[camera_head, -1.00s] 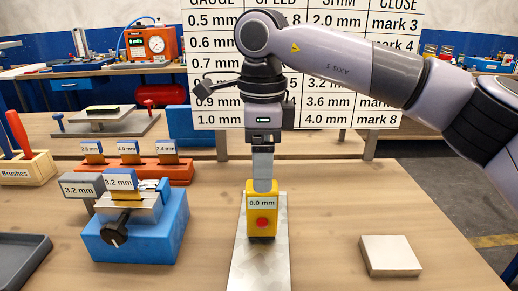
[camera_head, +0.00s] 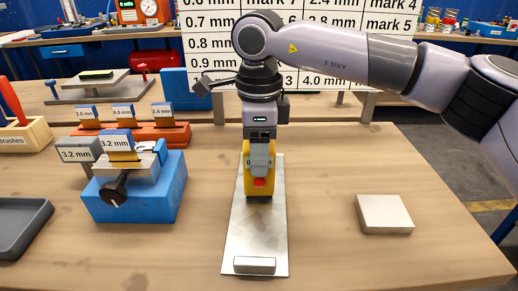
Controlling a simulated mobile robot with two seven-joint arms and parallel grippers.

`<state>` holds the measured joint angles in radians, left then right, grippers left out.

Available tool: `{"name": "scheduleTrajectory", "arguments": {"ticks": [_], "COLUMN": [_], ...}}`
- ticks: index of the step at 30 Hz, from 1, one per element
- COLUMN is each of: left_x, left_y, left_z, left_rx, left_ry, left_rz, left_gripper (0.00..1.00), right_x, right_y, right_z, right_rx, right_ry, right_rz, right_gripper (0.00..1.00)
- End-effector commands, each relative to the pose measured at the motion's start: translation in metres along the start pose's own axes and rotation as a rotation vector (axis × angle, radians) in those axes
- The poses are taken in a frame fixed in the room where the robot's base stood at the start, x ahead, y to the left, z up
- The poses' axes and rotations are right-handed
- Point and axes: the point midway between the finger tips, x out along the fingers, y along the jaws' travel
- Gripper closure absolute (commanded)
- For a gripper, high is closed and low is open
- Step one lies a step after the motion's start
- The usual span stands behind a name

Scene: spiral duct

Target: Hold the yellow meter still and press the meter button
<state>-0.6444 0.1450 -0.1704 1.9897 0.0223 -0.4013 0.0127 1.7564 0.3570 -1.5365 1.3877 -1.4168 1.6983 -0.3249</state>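The yellow meter (camera_head: 247,180) stands upright on a long metal plate (camera_head: 256,225). Its red button (camera_head: 259,183) shows low on its front. My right gripper (camera_head: 260,165) points down at the meter. One grey finger lies in front of the meter's face, covering the display, with its tip just above the button. The other finger is hidden, so I cannot tell whether the gripper is shut on the meter. My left gripper is not in view.
A blue fixture (camera_head: 135,200) with a black knob stands left of the plate. A grey tray (camera_head: 20,225) lies far left. A pale block (camera_head: 384,213) lies on the right. A small metal bar (camera_head: 254,265) lies at the plate's near end. Bare table surrounds the plate.

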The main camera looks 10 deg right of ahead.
Motion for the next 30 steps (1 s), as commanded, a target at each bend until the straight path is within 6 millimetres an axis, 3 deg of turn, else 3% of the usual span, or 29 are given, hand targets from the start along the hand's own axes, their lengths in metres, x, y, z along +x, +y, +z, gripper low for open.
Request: {"name": "scheduleTrajectory", "arguments": {"ticks": [1,6,8,9,30], "left_x": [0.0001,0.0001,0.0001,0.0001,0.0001], "left_y": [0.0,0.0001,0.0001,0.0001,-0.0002], "left_z": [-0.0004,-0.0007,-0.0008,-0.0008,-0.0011], "left_rx": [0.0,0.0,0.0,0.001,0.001], "left_ry": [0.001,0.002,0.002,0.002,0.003], "left_rz": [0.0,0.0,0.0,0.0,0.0], "left_gripper": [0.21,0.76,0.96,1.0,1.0], "right_x": [-0.0001,-0.0003,-0.0003,-0.0003,-0.0007], "right_y": [0.0,0.0,-0.0001,-0.0001,-0.0001], "right_z": [0.0,0.0,0.0,0.0,0.0001], "right_rx": [0.0,0.0,0.0,0.0,0.0], "right_ry": [0.0,0.0,0.0,0.0,-0.001], "right_rz": [0.0,0.0,0.0,0.0,-0.001], "right_gripper": [0.88,0.88,0.88,0.88,0.88]}}
